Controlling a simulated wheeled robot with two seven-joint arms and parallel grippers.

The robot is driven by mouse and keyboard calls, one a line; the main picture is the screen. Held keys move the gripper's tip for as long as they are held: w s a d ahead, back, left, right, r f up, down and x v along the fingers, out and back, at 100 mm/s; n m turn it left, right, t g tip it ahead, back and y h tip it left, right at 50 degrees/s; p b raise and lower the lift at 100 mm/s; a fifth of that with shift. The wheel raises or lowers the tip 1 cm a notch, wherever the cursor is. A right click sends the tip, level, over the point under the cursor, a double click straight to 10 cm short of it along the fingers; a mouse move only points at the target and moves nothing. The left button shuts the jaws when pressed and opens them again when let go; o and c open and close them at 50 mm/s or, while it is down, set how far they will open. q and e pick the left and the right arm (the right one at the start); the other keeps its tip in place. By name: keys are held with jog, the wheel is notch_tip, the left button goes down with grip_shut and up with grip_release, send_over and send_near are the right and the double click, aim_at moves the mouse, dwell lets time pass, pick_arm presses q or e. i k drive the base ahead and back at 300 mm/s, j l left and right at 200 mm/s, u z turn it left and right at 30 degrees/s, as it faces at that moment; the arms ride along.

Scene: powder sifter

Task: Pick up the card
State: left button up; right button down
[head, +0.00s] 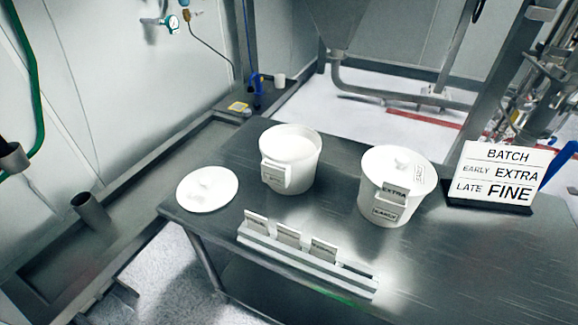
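Three small cards stand upright in a light rack (305,265) along the table's near edge: a left card (256,222), a middle card (288,237) and a right card (323,250). Their print is too small to read. The rack's right end holds no upright card. Another card, reading EXTRA (394,191), is on the front of the lidded white tub (410,172), above a label that looks like EARLY. Neither of my grippers is in view.
An open white tub (291,157) with pale contents stands left of the lidded one. Its front holder's print is unreadable. A loose white lid (207,189) lies at the table's left. A sign (499,172) reads BATCH, EARLY EXTRA, LATE FINE. The table's (480,265) right front is clear.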

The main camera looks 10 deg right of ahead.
aim_at(258, 223)
jog(key=j+z, duration=0.9)
jog(key=k+j+z, duration=0.1)
jog(key=j+z, duration=0.3)
jog(key=k+j+z, duration=0.15)
jog(key=j+z, duration=0.3)
jog(key=k+j+z, duration=0.25)
jog(key=j+z, duration=0.2)
